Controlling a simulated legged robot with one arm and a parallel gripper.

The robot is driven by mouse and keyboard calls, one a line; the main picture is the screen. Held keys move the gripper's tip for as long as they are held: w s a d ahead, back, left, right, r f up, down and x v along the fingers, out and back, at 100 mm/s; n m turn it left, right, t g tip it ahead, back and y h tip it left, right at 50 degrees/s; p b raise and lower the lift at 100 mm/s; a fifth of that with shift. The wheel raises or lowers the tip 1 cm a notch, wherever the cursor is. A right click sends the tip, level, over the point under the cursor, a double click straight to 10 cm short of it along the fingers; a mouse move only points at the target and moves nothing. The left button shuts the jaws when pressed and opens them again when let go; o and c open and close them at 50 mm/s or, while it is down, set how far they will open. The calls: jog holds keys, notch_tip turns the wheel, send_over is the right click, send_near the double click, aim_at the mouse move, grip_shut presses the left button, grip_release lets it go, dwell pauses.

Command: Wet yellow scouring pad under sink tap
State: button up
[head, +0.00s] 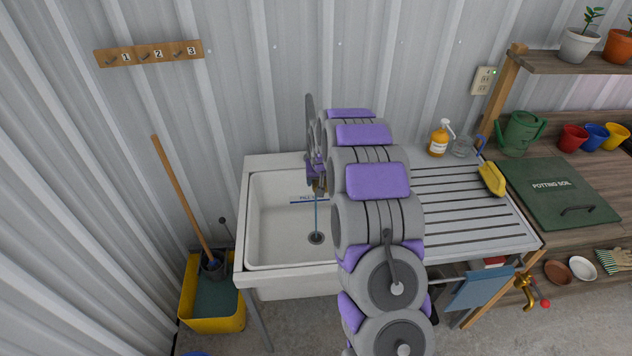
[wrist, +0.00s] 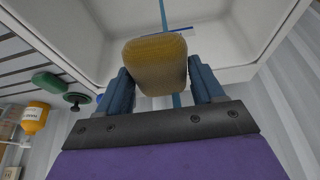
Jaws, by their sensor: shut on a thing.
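My gripper (wrist: 160,85) is shut on the yellow scouring pad (wrist: 156,62), which sits between its two blue fingers in the wrist view. In the head view my gripper (head: 317,182) is over the back part of the white sink (head: 262,215), and the pad is only a small brownish patch there. A thin blue stream of water (head: 316,214) runs down from the gripper's place to the drain (head: 316,238). In the wrist view the stream (wrist: 163,14) shows on both sides of the pad. My arm hides the tap and the sink's right part.
The ribbed drainboard (head: 460,205) right of the sink holds an orange soap bottle (head: 439,138), a glass (head: 462,147) and a yellow brush (head: 491,178). A yellow bucket (head: 213,315) with a wooden-handled mop stands left of the sink. The corrugated wall is close behind.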

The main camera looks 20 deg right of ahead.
jog(key=shift+s, duration=0.3)
jog(key=shift+s+a+r, duration=0.15)
jog(key=shift+s+a, duration=0.45)
jog(key=shift+s, duration=0.5)
jog(key=shift+s+d, duration=0.85)
jog(key=shift+s, duration=0.25)
jog(key=shift+s+d, duration=0.8)
jog(key=shift+s, duration=0.3)
jog(key=shift+a, duration=0.1)
jog(key=shift+a, duration=0.4)
jog(key=shift+d, duration=0.25)
